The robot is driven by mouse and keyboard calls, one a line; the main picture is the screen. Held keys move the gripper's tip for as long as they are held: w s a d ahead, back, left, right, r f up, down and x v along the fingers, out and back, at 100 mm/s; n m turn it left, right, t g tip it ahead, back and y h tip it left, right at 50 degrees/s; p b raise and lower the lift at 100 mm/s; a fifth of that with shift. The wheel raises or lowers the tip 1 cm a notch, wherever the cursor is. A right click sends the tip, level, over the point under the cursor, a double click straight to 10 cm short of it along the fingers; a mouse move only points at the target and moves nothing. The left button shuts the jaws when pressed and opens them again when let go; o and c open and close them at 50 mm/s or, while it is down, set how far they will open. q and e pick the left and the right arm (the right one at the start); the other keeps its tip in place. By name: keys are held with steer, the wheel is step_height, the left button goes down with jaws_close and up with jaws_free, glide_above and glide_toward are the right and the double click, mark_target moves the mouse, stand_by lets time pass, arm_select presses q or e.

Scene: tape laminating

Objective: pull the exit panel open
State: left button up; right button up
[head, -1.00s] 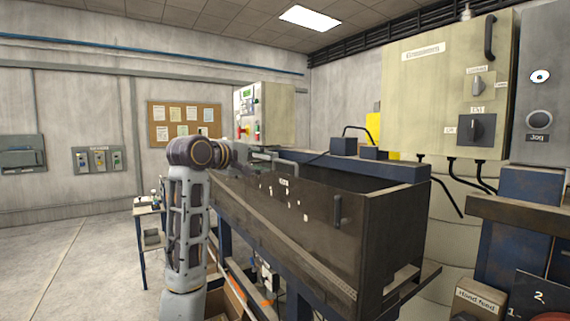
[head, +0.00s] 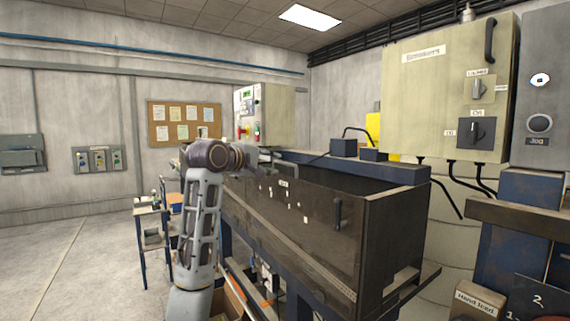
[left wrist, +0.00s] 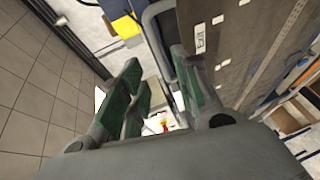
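The exit panel is the long brown panel (head: 310,235) on the side of the blue-framed machine; in the left wrist view its brown face (left wrist: 245,40) carries a white "Exit" label (left wrist: 200,40). My left gripper (head: 266,160) is at the panel's far upper end in the head view, small and partly hidden by my arm. In the left wrist view my left gripper (left wrist: 157,60) has its two green-padded fingers apart. A grey-blue bent bar (left wrist: 152,35) runs beside the panel and down between them; I cannot tell whether they touch it. My right gripper is out of view.
A dark handle (head: 338,213) is on the panel's near end. A control box (head: 265,112) stands behind my left gripper. A small shelf table (head: 150,225) is left of my arm. A beige cabinet (head: 440,90) hangs at right. The floor at left is clear.

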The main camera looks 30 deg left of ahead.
mark_target(284, 163)
arm_select(q)
steer(key=p+x, duration=0.1)
steer(key=x, duration=0.6)
steer(key=shift+w+p, duration=0.2)
steer(key=shift+p, duration=0.1)
steer(key=shift+x, duration=0.9)
steer(key=shift+d, duration=0.1)
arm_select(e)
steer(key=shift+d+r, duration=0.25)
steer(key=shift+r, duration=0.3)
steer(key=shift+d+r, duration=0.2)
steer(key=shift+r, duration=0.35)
arm_select(q)
steer(key=shift+c, duration=0.5)
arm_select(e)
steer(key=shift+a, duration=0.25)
arm_select(q)
jaws_close()
